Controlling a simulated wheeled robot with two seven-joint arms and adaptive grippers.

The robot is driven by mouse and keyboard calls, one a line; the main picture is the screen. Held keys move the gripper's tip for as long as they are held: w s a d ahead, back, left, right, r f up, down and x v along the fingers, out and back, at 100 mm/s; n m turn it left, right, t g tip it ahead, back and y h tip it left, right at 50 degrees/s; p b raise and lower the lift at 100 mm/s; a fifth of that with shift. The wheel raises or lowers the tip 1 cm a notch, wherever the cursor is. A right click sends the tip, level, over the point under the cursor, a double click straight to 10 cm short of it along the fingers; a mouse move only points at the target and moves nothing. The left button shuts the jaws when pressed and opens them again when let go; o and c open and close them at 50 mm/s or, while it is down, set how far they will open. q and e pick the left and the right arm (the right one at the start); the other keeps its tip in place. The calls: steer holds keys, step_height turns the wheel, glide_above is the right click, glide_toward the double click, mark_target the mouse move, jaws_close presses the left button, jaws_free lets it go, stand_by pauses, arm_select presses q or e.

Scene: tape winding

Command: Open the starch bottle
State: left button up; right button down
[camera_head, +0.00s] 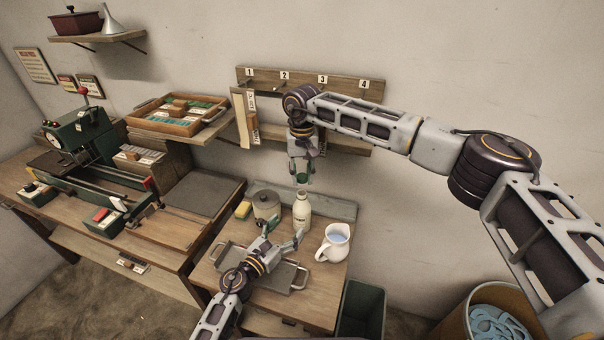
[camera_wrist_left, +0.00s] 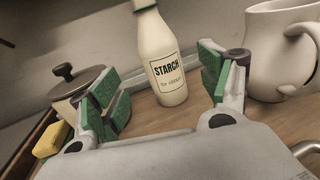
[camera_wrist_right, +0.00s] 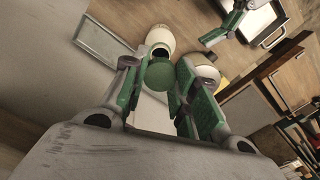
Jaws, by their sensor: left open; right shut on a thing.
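The cream starch bottle (camera_head: 302,212) stands upright on the small table; its label shows in the left wrist view (camera_wrist_left: 168,72). My left gripper (camera_head: 283,236) is open in front of the bottle, its green-padded fingers (camera_wrist_left: 160,88) apart on either side of it in the left wrist view and not closed on it. My right gripper (camera_head: 303,176) points down from above and is shut on the green cap (camera_wrist_right: 158,75) at the bottle's top. I cannot tell whether the cap is still seated on the neck.
A white pitcher (camera_head: 334,243) of water stands right of the bottle. A lidded pot (camera_head: 266,206) and a yellow sponge (camera_head: 243,210) stand left. A metal tray (camera_head: 292,277) lies in front, under my left gripper. A rack with numbered hooks (camera_head: 310,81) is on the wall behind.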

arm_select(q)
steer(key=shift+v, duration=1.5)
steer(key=shift+a, duration=0.1)
